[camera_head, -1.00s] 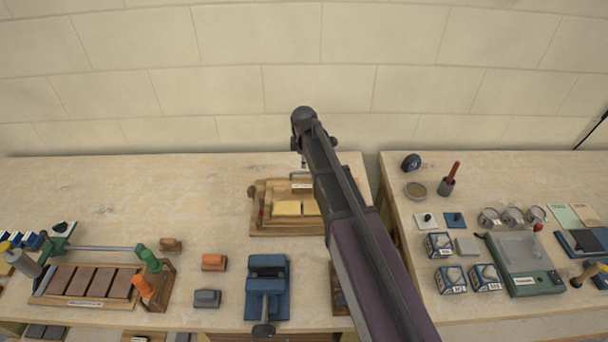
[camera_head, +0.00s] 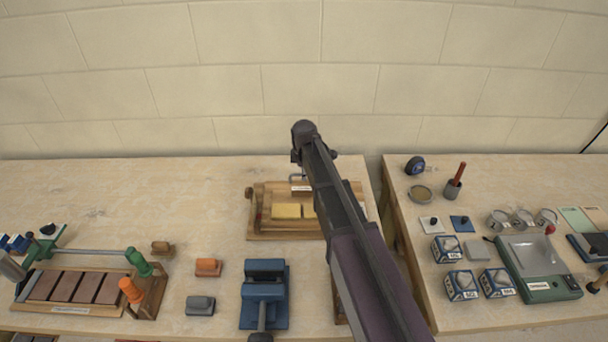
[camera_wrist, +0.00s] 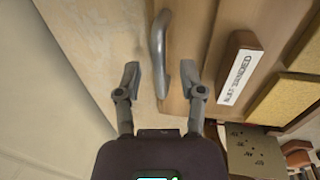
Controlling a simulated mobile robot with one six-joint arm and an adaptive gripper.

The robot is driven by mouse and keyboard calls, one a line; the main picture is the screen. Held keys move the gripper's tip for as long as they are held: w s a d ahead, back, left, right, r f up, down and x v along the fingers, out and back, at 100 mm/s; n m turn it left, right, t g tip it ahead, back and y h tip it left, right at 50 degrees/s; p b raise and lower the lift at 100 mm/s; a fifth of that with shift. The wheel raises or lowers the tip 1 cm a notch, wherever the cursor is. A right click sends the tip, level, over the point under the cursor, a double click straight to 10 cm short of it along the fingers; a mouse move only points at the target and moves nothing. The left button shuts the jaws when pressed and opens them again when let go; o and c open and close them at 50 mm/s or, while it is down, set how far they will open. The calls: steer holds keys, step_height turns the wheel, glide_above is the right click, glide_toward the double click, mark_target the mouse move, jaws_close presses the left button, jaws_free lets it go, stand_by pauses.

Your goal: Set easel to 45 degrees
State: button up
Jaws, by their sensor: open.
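The wooden easel (camera_head: 265,232) lies on the left bench near the wall, partly hidden by my arm in the head view. It carries yellow pads (camera_head: 287,211). In the wrist view, its board (camera_wrist: 180,20) shows close up with a grey curved handle (camera_wrist: 157,40), a labelled wooden block (camera_wrist: 238,68) and yellow pads (camera_wrist: 290,98). My gripper (camera_wrist: 163,84) is open, its fingers on either side of the handle's near end. I cannot tell whether they touch it. The gripper is mostly hidden in the head view; the easel's angle is hard to read.
A blue vise (camera_head: 264,295) stands in front of the easel, with an orange block (camera_head: 208,267) and a grey block (camera_head: 200,306) to its left. A rack of brown tiles (camera_head: 75,287) is at far left. A green scale (camera_head: 540,270) sits on the right bench, across a gap.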

jaws_close()
steer(key=shift+a, duration=0.15)
stand_by(0.4)
